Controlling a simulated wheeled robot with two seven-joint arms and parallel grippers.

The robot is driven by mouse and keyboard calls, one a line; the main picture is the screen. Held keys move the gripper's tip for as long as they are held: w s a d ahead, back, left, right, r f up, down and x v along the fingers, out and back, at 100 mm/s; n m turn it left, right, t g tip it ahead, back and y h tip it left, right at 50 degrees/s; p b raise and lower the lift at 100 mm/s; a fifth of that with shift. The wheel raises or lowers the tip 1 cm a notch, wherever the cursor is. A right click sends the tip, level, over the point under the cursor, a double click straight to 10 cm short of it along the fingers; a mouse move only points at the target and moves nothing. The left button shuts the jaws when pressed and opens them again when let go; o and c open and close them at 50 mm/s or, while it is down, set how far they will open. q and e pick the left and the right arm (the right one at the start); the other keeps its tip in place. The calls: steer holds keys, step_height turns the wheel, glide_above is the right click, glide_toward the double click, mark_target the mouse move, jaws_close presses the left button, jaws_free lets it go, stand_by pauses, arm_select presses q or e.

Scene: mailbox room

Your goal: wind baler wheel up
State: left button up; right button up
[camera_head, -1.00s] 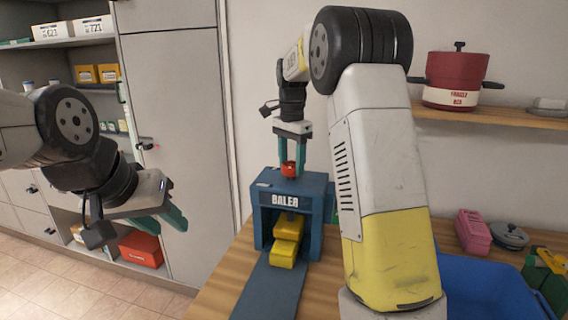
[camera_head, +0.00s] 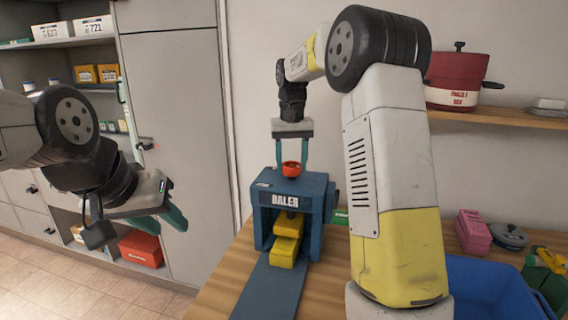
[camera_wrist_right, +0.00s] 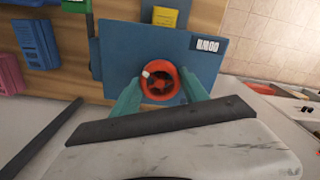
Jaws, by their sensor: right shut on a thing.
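The blue baler (camera_head: 291,212) stands on the wooden counter with a yellow block (camera_head: 285,248) in its front opening. Its red wheel (camera_head: 291,169) sits on top; the wheel also shows in the right wrist view (camera_wrist_right: 159,80). My right gripper (camera_head: 291,165) points down from above, with a green finger on each side of the wheel, shut on it. In the right wrist view the fingers (camera_wrist_right: 160,92) flank the wheel's near half. My left gripper (camera_head: 178,212) hangs empty at the left, away from the baler; its fingers overlap, so its opening is unclear.
A dark blue ramp (camera_head: 270,290) extends forward from the baler. A blue bin (camera_head: 487,285) stands at the right, with a pink box (camera_head: 473,230) behind it. A red pot (camera_head: 458,80) is on the wall shelf. Shelving with boxes (camera_head: 140,248) is at the left.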

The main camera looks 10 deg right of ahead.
steer(key=n, duration=0.4)
steer(key=shift+r+n, duration=0.1)
steer(key=shift+n, duration=0.2)
steer(key=n, duration=0.9)
steer(key=shift+w, duration=0.1)
steer(key=n, duration=0.3)
steer(key=shift+n, duration=0.3)
steer(key=n, duration=0.3)
steer(key=shift+n, duration=0.3)
steer(key=n, duration=0.4)
steer(key=shift+n, duration=0.3)
steer(key=n, duration=0.4)
steer(key=shift+n, duration=1.9)
